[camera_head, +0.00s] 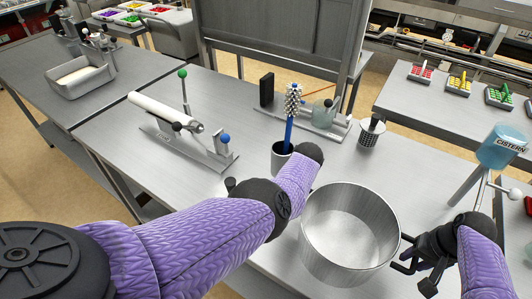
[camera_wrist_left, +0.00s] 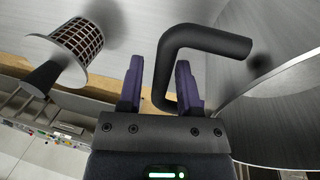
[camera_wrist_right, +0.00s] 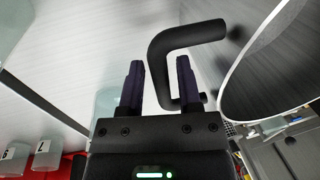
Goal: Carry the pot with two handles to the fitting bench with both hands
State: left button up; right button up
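The pot (camera_head: 335,262), a wide round open grey metal vessel, stands upright on a grey metal table (camera_head: 215,185) at the lower right of the head view. Its wall fills the right of the left wrist view (camera_wrist_left: 278,125) and of the right wrist view (camera_wrist_right: 268,72). My left gripper (camera_wrist_left: 158,85) is open, with one black handle (camera_wrist_left: 205,38) reaching between its fingers. My right gripper (camera_wrist_right: 159,85) is open, with the other handle (camera_wrist_right: 188,34) between its fingers. In the head view, my left arm hides that gripper and handle. I cannot tell which bench is the fitting bench.
A cup with a blue-handled brush (camera_head: 289,130), a perforated basket (camera_head: 371,133) and a rack with a white roll (camera_head: 165,110) stand beyond the pot. A cistern stand (camera_head: 500,148) is at right. Another table (camera_head: 455,110) holds coloured pieces. The left table (camera_head: 35,72) is partly bare.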

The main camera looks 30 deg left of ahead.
pick_arm(q)
jog(key=shift+o, duration=0.4)
pick_arm(e)
jog(key=shift+o, duration=0.4)
pick_arm(q)
jog(key=shift+r, duration=0.1)
jog(key=shift+w+d+r, duration=0.1)
jog(key=shift+r, duration=0.15)
pick_arm(e)
jog(key=shift+r, duration=0.1)
jog(key=shift+w+r, duration=0.1)
jog(key=shift+r, duration=0.05)
pick_arm(q)
notch_tip(320, 180, up, 11)
jog(key=d, duration=0.2)
pick_arm(e)
notch_tip(320, 180, up, 11)
jog(key=d, duration=0.2)
jog(key=shift+d+r, duration=0.15)
jog(key=shift+r, duration=0.05)
pick_arm(q)
jog(key=shift+d, duration=0.1)
